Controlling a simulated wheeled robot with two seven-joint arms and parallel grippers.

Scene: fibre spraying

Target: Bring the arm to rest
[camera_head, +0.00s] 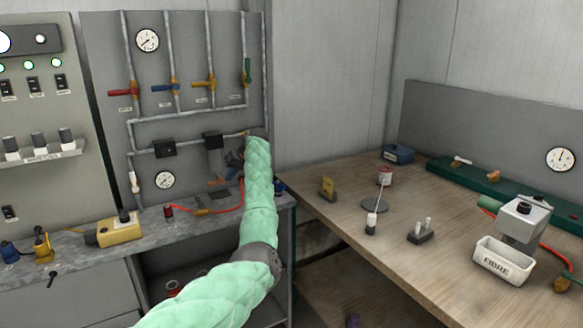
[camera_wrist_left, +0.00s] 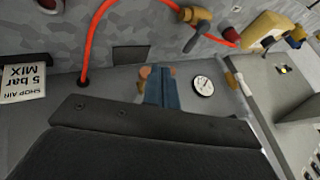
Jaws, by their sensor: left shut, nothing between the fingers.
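My left arm, in a padded green sleeve (camera_head: 258,195), reaches up from the bottom of the head view to the pipe panel. Its gripper (camera_head: 236,158) is small, dark and partly hidden by the sleeve there, in front of the panel's lower right. In the left wrist view the narrow blue fingers (camera_wrist_left: 158,88) are together and hold nothing, beyond the dark gripper body. My right gripper is not in view.
The pipe panel (camera_head: 105,75) has coloured valves and gauges. A red hose (camera_head: 228,207) and a yellow box (camera_head: 119,230) lie on the grey bench below. At right, the wooden table (camera_head: 345,195) holds a white FIBRE bin (camera_head: 500,262) and small tools.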

